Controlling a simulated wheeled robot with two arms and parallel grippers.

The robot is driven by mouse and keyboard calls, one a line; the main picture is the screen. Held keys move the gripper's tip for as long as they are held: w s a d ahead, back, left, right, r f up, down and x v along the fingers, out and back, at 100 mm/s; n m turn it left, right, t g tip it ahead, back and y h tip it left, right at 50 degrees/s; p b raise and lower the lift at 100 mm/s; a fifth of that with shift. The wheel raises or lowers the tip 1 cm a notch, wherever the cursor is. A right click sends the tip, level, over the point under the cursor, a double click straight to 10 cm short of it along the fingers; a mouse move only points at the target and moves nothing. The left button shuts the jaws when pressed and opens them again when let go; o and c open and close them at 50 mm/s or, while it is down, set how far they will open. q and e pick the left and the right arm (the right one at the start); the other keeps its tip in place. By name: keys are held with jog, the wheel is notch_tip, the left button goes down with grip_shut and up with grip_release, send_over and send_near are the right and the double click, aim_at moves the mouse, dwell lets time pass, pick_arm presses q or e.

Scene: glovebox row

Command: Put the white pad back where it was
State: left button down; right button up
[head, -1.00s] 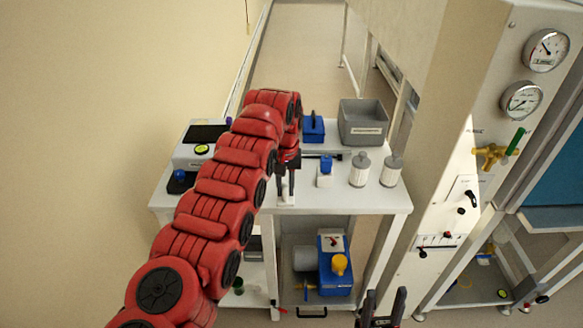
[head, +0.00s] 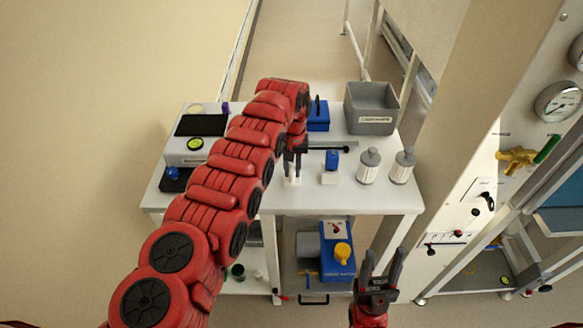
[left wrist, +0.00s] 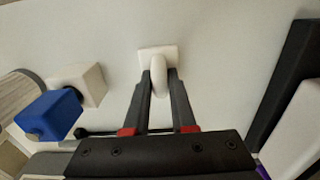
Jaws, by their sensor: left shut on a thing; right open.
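The white pad (left wrist: 150,54) is a small square plate with a rounded white grip, seen in the left wrist view. My left gripper (left wrist: 160,82) is shut on that grip. In the head view, my left gripper (head: 294,168) points down over the front part of the white bench top (head: 250,195), with the white pad (head: 292,181) just below its fingertips. I cannot tell whether the pad touches the bench top. My right gripper (head: 383,262) is open and empty, in front of the bench and low in the head view.
A blue-topped white block (head: 331,168) stands just right of the pad. Two white-grey canisters (head: 369,166) stand further right, a grey bin (head: 371,108) and a blue box (head: 318,116) behind. A device with a dark screen (head: 201,125) is at the left. A thin dark rod (head: 332,148) lies behind.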

pick_arm(q)
jog(key=shift+d+f, duration=0.1)
jog(key=shift+f, duration=0.05)
jog(key=c, duration=0.7)
grip_release()
jog(key=shift+s+r, duration=0.15)
jog(key=shift+r, duration=0.05)
jog(key=shift+c, duration=0.2)
jog(key=shift+f, duration=0.1)
